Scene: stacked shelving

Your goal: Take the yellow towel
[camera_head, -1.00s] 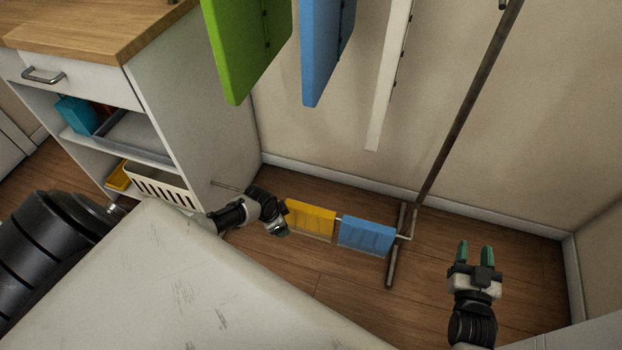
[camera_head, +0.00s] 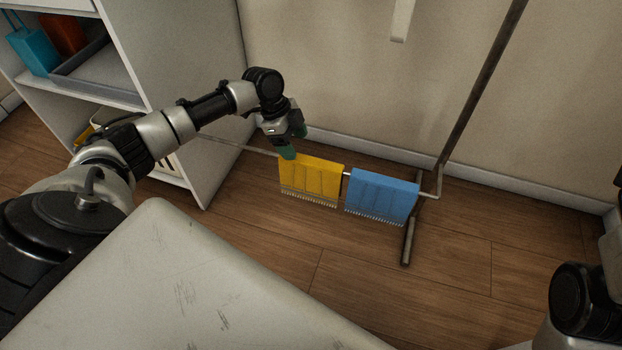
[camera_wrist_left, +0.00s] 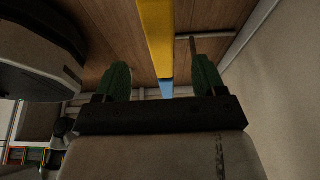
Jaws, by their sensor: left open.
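The yellow towel (camera_head: 311,181) hangs over a thin metal rail in the head view, left of a blue towel (camera_head: 382,198) on the same rail. My left gripper (camera_head: 293,146) is at the upper left edge of the yellow towel and points down. In the left wrist view my left gripper (camera_wrist_left: 161,82) is open, with its two green fingertips apart. There the yellow towel (camera_wrist_left: 157,35) runs edge-on between the fingers, with the blue towel (camera_wrist_left: 167,88) beyond it. Whether the fingers touch the yellow towel I cannot tell. My right gripper is out of view.
A white shelf unit (camera_head: 195,90) stands at the left, holding a teal item (camera_head: 33,50) and a grey tray (camera_head: 95,70). The metal stand (camera_head: 408,238) carries the rail at the right. The wooden floor in front is clear.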

